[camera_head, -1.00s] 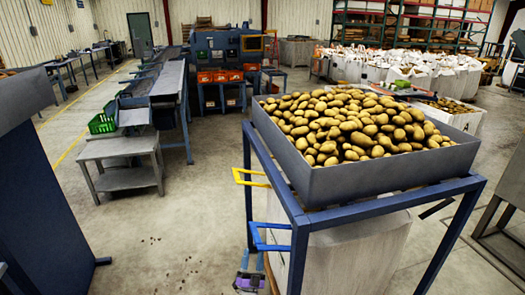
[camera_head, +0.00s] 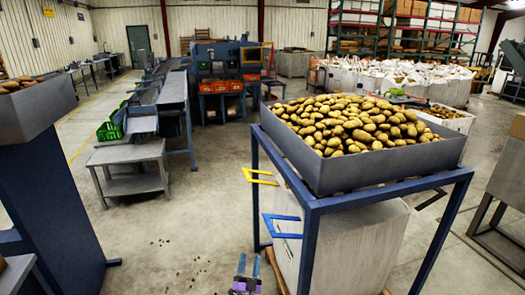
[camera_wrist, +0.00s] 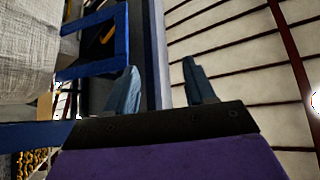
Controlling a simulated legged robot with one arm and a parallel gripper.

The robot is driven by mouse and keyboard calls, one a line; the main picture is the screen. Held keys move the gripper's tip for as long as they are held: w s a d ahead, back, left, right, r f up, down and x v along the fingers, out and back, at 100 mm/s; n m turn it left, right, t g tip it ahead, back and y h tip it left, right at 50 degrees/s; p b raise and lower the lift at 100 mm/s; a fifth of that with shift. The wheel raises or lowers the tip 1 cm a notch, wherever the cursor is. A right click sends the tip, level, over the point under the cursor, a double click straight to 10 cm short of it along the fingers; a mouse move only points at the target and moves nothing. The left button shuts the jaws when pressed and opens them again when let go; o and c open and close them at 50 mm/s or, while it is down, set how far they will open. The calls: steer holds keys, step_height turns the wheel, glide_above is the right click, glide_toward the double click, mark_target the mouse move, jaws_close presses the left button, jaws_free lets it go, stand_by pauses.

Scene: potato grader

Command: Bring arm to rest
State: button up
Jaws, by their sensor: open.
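My gripper (camera_head: 246,278) shows at the bottom centre of the head view, low in front of the potato stand. In the wrist view my gripper (camera_wrist: 160,85) has its two blue-grey fingers apart with nothing between them. A blue frame (camera_wrist: 95,40) and a pale wall (camera_wrist: 225,60) show beyond the fingers. The stand's grey tray (camera_head: 375,172) is full of potatoes (camera_head: 355,122) and sits on a blue frame, to the right of and above my gripper. A yellow handle (camera_head: 260,177) and a blue handle (camera_head: 280,227) stick out from the stand's left side.
A white bulk bag (camera_head: 350,250) stands under the tray. A grey metal table (camera_head: 135,185) with a green crate (camera_head: 110,131) near it is at left. A dark blue machine (camera_head: 50,190) fills the left edge. Concrete floor (camera_head: 200,215) is open between them.

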steer(key=w+a+r+n+g+y, duration=0.1)
steer(key=w+r+n+g+y, duration=0.15)
steer(key=w+r+g, duration=0.6)
steer(key=s+d+r+n+g+y, duration=0.25)
steer(key=s+r+g, duration=0.25)
steer(key=s+r, duration=0.4)
steer(key=s+d+r+n+g, duration=0.1)
steer(key=s+d+r+g, duration=0.2)
steer(key=s, duration=1.5)
steer(key=s+d+r+n+g+h, duration=0.1)
steer(key=s+d+r+g, duration=0.2)
steer(key=s, duration=1.5)
steer(key=s+d+r+n+g, duration=0.1)
steer(key=s+d+r+g, duration=0.2)
steer(key=s+d+g, duration=0.3)
steer(key=s+d, duration=0.5)
steer(key=s, duration=0.7)
steer(key=shift+s+r+n+g+h, duration=0.3)
steer(key=shift+s+r+n+g, duration=0.05)
steer(key=shift+s+r+n, duration=0.05)
steer(key=shift+a, duration=0.1)
